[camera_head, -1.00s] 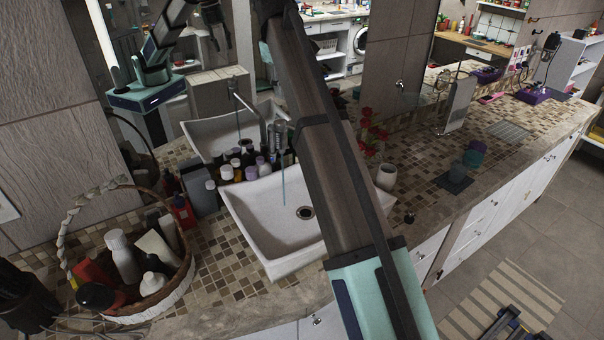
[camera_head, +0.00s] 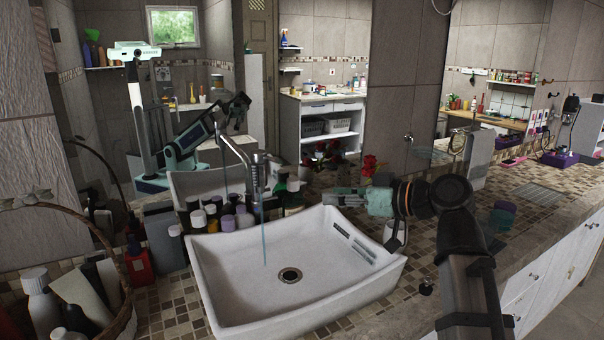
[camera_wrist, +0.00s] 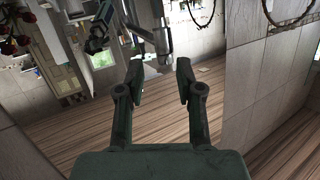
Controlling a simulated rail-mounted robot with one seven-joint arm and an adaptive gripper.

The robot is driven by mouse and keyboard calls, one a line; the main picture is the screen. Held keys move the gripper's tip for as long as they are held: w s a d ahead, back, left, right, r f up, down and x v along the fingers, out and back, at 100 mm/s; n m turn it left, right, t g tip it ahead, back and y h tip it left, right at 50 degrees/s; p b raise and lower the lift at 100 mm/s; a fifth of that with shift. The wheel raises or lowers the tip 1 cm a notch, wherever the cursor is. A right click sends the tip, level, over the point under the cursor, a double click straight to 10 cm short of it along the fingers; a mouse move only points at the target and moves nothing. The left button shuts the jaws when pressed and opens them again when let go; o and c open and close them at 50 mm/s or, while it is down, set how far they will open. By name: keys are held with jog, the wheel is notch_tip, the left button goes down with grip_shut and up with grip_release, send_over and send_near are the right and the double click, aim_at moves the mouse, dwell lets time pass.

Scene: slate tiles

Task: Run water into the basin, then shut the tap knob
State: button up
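The white basin (camera_head: 225,290) sits on the tiled counter, with a dark round drain in its floor. The chrome tap (camera_head: 256,172) stands at its back edge. A thin blue stream of water (camera_head: 264,240) falls from the tap toward the drain. I cannot clearly make out the tap knob. My gripper (camera_head: 335,195) is over the basin's back right edge, pointing left toward the tap and apart from it. In the wrist view my gripper (camera_wrist: 158,75) is open and empty, its fingers spread, with chrome tap parts (camera_wrist: 155,25) beyond them.
Several bottles (camera_head: 225,215) crowd behind the basin at left. A wicker basket (camera_head: 125,320) of bottles stands at the front left. Red flowers (camera_head: 369,165) stand behind my gripper. A large mirror backs the counter. Space above the basin's middle is free.

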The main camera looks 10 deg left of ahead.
jog(key=t+y, duration=0.1)
jog(key=y, duration=0.1)
send_near(274, 159)
jog(key=shift+m, duration=0.4)
jog(key=p+x, duration=0.2)
jog(key=x, duration=0.8)
jog(key=shift+w+a+f, duration=0.1)
jog(key=shift+w, duration=0.15)
grip_shut()
